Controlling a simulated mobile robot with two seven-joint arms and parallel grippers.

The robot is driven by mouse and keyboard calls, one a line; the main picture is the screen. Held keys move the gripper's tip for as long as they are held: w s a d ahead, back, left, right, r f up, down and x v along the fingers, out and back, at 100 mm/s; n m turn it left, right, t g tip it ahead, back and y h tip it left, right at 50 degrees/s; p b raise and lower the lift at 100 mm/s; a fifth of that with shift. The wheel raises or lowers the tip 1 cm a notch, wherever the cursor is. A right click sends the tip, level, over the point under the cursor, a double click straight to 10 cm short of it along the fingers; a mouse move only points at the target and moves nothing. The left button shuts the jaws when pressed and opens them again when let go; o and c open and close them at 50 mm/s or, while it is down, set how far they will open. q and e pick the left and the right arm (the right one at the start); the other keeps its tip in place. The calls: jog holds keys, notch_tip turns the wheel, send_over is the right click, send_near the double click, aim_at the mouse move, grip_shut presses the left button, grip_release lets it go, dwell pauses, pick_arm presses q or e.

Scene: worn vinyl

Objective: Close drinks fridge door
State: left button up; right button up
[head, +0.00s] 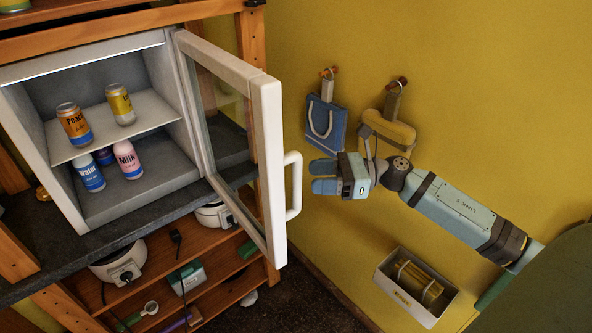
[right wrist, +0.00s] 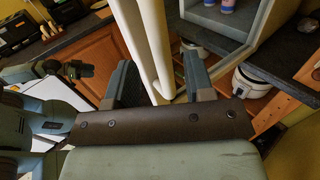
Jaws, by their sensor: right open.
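The small white drinks fridge (head: 72,206) stands on a dark counter at the left of the head view. Its glass door (head: 268,150) is swung wide open to the right. The white handle (head: 294,186) is on the door's free edge. My right gripper (head: 324,178) is open just right of the handle, fingers pointing at it. In the right wrist view the handle (right wrist: 138,45) shows upright between the spread fingers (right wrist: 160,85); I cannot tell whether they touch it.
Cans and bottles (head: 74,124) stand on the fridge's two levels. Shelves below hold rice cookers (head: 118,262). A blue bag (head: 326,122) and a yellow-handled item (head: 388,130) hang on the yellow wall. A white box (head: 392,284) is low by the wall.

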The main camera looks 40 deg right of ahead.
aim_at(296, 177)
jog(key=p+x, duration=0.1)
jog(key=x, duration=0.4)
jog(key=shift+a, duration=0.15)
grip_shut()
